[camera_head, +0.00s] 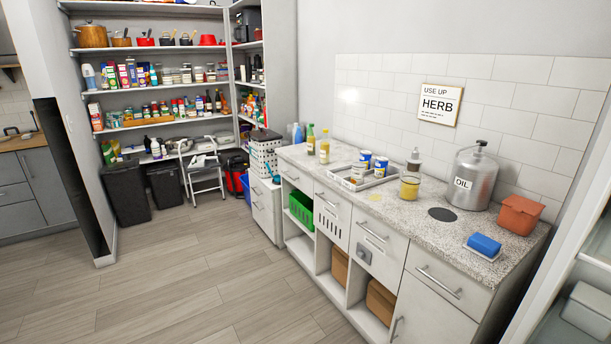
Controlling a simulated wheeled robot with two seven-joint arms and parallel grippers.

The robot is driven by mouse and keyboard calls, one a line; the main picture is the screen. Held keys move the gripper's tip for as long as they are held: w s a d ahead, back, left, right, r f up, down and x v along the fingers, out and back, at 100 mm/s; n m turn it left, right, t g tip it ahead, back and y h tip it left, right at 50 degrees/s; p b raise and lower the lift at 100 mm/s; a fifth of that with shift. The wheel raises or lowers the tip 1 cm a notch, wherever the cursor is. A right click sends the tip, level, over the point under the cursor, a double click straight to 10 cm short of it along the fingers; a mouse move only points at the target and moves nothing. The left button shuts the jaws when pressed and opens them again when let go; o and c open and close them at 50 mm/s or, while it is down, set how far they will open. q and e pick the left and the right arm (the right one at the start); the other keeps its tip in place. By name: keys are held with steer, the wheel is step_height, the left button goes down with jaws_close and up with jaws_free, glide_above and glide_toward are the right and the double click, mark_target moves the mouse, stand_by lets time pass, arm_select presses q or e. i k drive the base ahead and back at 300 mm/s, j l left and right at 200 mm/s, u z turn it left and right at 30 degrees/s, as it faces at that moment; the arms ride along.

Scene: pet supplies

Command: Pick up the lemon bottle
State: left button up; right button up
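A yellow bottle (324,149) stands upright toward the far left end of the speckled counter (410,214) and looks like the lemon bottle. Its label is too small to read. Just left of it stands a similar bottle with a greenish body (311,139), close beside it. Neither of my grippers shows in the head view.
A tray (343,183) with several cans lies right of the bottles. Beyond it are a yellow jar (409,188), a pump bottle (414,160), a metal OIL canister (474,180), an orange container (519,214) and a blue sponge (484,244). The wooden floor (180,285) before the counter is clear.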

mark_target(326, 144)
steer(key=i+z, duration=0.1)
steer(key=i, duration=0.65)
steer(key=i+j+z, duration=0.15)
steer(key=i, duration=0.6)
